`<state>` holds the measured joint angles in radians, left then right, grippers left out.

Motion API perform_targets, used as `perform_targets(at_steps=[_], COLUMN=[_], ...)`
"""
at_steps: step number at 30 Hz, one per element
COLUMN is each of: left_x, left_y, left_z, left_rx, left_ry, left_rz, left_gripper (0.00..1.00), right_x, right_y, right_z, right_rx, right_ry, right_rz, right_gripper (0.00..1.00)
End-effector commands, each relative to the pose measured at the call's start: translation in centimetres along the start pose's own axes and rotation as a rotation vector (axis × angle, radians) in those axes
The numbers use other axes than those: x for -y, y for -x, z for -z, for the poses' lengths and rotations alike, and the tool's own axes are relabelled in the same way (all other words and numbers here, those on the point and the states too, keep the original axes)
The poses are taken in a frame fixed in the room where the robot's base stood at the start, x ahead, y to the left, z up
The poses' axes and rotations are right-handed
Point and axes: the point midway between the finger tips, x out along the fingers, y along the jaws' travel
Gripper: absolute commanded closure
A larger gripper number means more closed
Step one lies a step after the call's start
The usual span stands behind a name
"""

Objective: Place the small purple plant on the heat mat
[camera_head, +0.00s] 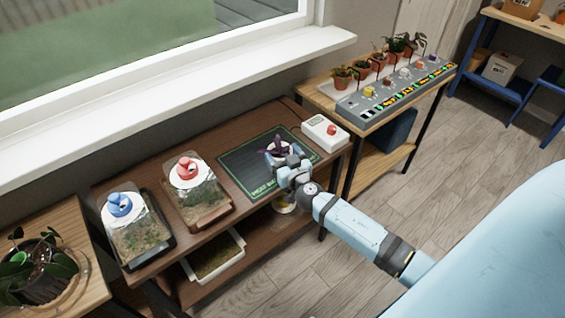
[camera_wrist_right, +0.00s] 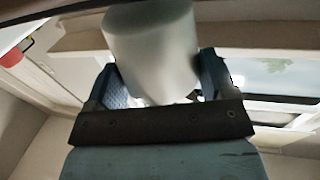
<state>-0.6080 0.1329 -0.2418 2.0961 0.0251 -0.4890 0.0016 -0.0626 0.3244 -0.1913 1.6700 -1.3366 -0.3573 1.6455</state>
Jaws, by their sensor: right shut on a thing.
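The small purple plant (camera_head: 278,146) has dark purple leaves and is over the right part of the heat mat in the head view. The heat mat (camera_head: 238,162) is a dark sheet with a green printed border on the brown table. My right gripper (camera_head: 284,160) is shut on the plant's pot. In the right wrist view the pale pot (camera_wrist_right: 150,45) sits between the two fingers (camera_wrist_right: 158,84). The gripper hides much of the pot, and I cannot tell whether its base touches the mat. My left gripper is not in view.
A white box with a red knob (camera_head: 325,132) stands just right of the mat. Two clear terrariums, one red-lidded (camera_head: 196,190) and one blue-lidded (camera_head: 136,228), stand to its left. The window sill (camera_head: 200,95) runs behind. The mat's left part is clear.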

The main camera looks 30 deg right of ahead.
Motion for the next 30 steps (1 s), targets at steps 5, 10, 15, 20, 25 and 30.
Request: perform_targets(at_steps=[5, 10, 15, 20, 25, 30], left_x=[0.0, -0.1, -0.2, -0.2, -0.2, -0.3], left_y=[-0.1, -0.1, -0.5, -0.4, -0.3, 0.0], left_z=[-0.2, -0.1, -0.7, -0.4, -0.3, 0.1], left_rx=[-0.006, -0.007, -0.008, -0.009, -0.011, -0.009], left_ry=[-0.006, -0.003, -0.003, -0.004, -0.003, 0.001], left_rz=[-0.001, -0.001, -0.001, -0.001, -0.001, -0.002], left_gripper=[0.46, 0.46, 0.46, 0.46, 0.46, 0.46], right_x=[0.0, 0.0, 0.0, 0.0, 0.0, 0.0], right_y=[0.0, 0.0, 0.0, 0.0, 0.0, 0.2], right_z=[-1.5, -1.4, -2.0, -1.8, -1.8, -1.4], right_rx=[-0.002, -0.002, -0.002, -0.001, -0.001, 0.001], right_ry=[0.0, 0.0, -0.001, 0.001, 0.001, 0.0], right_rz=[0.001, 0.001, 0.0, 0.0, 0.0, 0.001], right_gripper=[0.53, 0.53, 0.53, 0.0, 0.0, 0.0])
